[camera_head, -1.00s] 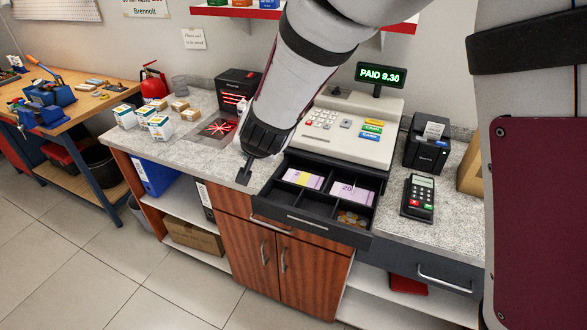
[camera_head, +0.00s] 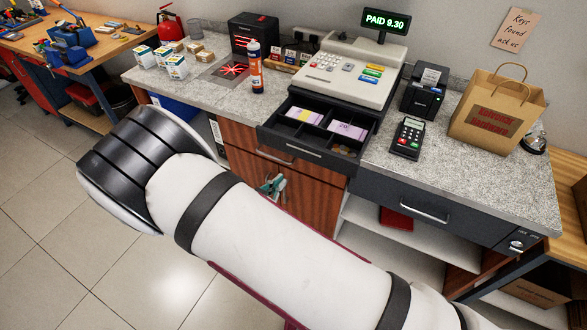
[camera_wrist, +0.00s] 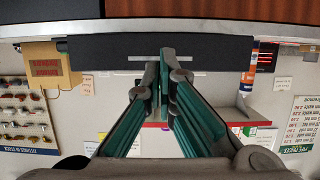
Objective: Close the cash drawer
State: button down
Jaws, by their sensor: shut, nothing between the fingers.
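The black cash drawer (camera_head: 300,152) stands open below the cream cash register (camera_head: 348,72), with purple banknotes and coins in its compartments. My gripper (camera_head: 272,184) shows in part, its teal fingers in front of the wooden cabinet doors, just below the drawer front. My forearm hides part of the area before the cabinet. In the wrist view, which is upside down, the closed fingers (camera_wrist: 163,66) point at the dark drawer front (camera_wrist: 110,50), close to its pale handle strip. I cannot tell whether they touch it.
A card terminal (camera_head: 408,138), receipt printer (camera_head: 425,90) and paper bag (camera_head: 497,112) are to the right. A closed grey drawer (camera_head: 425,205) is below them. The floor in front is clear.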

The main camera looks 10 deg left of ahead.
jog(key=b, duration=1.4)
send_near(320, 126)
jog(key=x, duration=0.5)
jog(key=r+x, duration=0.1)
jog(key=x, duration=0.9)
jog(key=shift+w+d+r, duration=0.15)
jog(key=shift+w+r, duration=0.1)
jog(key=shift+w, duration=0.4)
jog(key=s+p, duration=0.1)
jog(key=s, duration=0.1)
jog(key=s+a+p, duration=0.1)
jog(key=s, duration=0.1)
jog(key=s+a+p, duration=0.1)
jog(key=s+p, duration=0.1)
jog(key=shift+r, duration=0.1)
jog(key=shift+w, duration=0.1)
